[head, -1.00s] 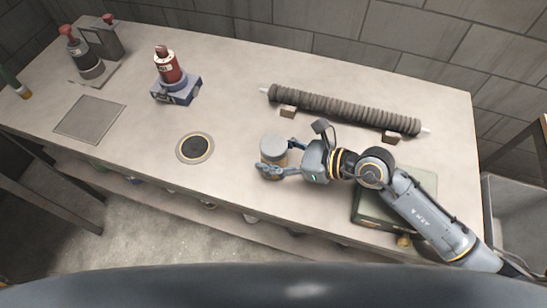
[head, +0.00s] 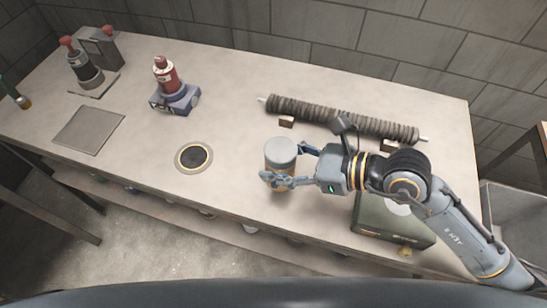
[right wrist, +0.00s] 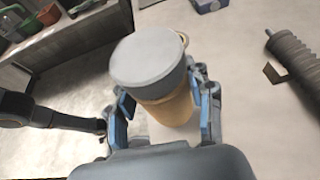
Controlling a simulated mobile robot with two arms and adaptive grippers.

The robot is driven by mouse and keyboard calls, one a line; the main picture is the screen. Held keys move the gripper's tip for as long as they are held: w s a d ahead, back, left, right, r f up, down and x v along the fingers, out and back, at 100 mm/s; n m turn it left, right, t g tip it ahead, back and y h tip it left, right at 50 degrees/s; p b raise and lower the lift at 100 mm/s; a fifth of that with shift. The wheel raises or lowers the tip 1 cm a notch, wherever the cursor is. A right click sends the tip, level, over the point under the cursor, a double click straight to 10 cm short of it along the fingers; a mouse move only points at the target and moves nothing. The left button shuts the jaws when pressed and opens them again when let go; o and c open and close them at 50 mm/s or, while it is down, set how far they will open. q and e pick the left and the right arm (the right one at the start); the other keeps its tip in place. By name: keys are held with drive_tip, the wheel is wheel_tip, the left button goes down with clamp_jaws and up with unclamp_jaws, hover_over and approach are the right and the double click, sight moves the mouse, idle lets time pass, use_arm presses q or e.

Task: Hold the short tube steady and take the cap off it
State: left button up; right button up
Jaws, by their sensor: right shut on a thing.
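The short tube (head: 280,168) has a tan body and a wide grey cap (head: 280,150) on its top. My right gripper (head: 283,168) is shut around the tan body, below the cap, and holds the tube roughly upright, seemingly above the table. In the right wrist view the grey cap (right wrist: 149,60) sits on the tan body (right wrist: 168,105) between the blue finger pads. The tube's lower end is partly hidden by the fingers.
A long ribbed tube (head: 345,118) lies on small blocks at the back. A green case (head: 395,222) is under my right forearm. A round black-centred disc (head: 194,157), a red bottle on a blue base (head: 167,80) and a grey plate (head: 88,130) stand left. The table between is clear.

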drive_tip(key=shift+s+d+r, duration=0.2)
drive_tip(key=shift+s+r, duration=0.05)
drive_tip(key=shift+s, duration=0.35)
drive_tip(key=shift+s+d+r, duration=0.15)
drive_tip(key=shift+s+r, duration=0.1)
drive_tip(key=shift+s, duration=0.3)
drive_tip(key=s+d+r+p, duration=0.2)
drive_tip(key=s+r+p, duration=0.1)
drive_tip(key=s+p, duration=0.3)
drive_tip(key=shift+s+r+p, duration=0.25)
drive_tip(key=shift+p, duration=1)
drive_tip(key=shift+d, duration=0.1)
drive_tip(key=o, duration=0.3)
clamp_jaws()
